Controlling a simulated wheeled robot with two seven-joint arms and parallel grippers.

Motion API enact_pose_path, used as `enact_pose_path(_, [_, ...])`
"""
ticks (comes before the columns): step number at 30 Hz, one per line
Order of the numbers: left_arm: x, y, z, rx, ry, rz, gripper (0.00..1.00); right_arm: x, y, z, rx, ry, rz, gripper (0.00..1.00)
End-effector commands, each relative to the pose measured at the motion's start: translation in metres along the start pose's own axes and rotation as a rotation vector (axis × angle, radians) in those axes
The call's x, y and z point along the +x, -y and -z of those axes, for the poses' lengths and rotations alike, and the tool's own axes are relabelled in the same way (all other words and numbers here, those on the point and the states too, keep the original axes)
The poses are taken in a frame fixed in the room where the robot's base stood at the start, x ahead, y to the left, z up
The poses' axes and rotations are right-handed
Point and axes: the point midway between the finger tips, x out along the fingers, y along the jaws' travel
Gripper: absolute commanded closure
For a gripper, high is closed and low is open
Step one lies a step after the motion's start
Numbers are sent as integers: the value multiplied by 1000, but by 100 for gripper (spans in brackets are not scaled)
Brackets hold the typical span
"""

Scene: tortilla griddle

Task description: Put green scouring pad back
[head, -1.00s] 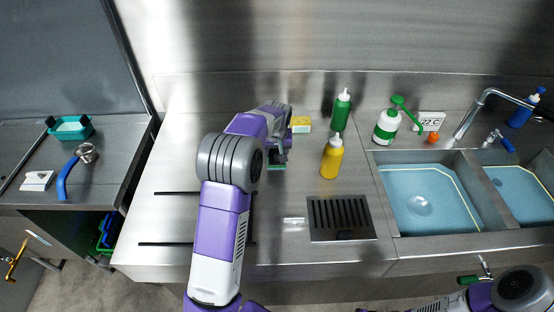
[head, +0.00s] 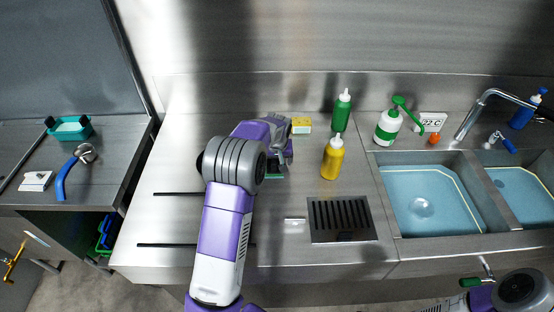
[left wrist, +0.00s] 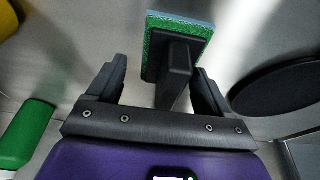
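The green scouring pad (left wrist: 183,27) has a black block handle and shows at the top middle of the left wrist view. In the head view only a thin green edge of it (head: 275,178) shows below my left gripper (head: 282,160), on or close to the steel counter. In the left wrist view the fingers of my left gripper (left wrist: 158,88) are apart, with the pad's black handle between them. A gap shows between the left finger and the handle; the right finger is close to it. My right arm is at the bottom right of the head view; its fingers do not show.
A yellow sponge (head: 301,125), a green bottle (head: 342,112) and a yellow bottle (head: 332,160) stand right of my left gripper. A dark grate (head: 340,215) and the sink (head: 392,205) lie further right. A black disc (left wrist: 285,88) shows in the left wrist view. The counter's left is clear.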

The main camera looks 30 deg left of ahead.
Motion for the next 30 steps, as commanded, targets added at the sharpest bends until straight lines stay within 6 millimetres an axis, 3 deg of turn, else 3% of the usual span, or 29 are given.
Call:
enact_pose_path(4, [-2,1,0,-1,1,1,19,-2,1,0,0,0,0,57])
enact_pose_path(8, [-17,0,2,0,-1,0,19,-4,2,0,0,0,0,57])
enact_pose_path(21, [-105,0,2,0,-1,-1,19,-17,6,-1,0,0,0,57])
enact_pose_path(30, [-124,0,1,0,0,1,19,-19,7,-1,0,0,0,57])
